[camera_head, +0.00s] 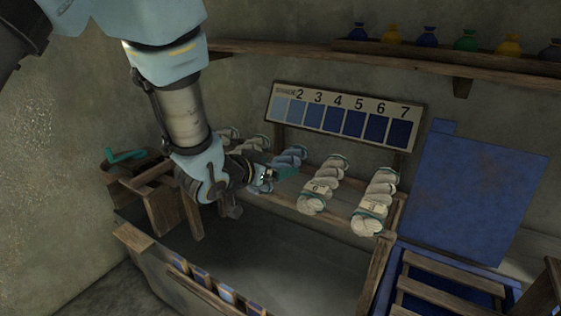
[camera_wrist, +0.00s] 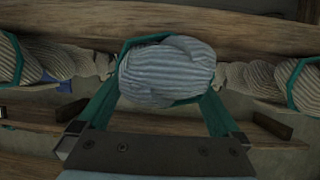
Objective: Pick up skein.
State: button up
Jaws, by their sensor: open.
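Several twisted skeins hang in a row on a wooden rack. A pale blue skein (camera_wrist: 166,72) is in the middle of the wrist view, between the teal fingers of my gripper (camera_wrist: 160,100). The fingers stand apart on either side of it; I cannot tell whether they touch it.
A board of numbered blue swatches (camera_head: 345,117) stands behind the rack. The wooden rail (camera_wrist: 100,20) runs close beyond the skein. A blue panel (camera_head: 475,195) and slatted frame (camera_head: 445,285) are at right. A shelf (camera_head: 440,67) with small coloured bags is above.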

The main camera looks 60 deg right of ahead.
jog(key=shift+d+f, duration=0.25)
jog(key=shift+d, duration=0.35)
jog(key=shift+c, duration=0.2)
jog(key=c, duration=1.4)
jog(key=shift+r, duration=0.1)
jog(key=shift+c, duration=0.2)
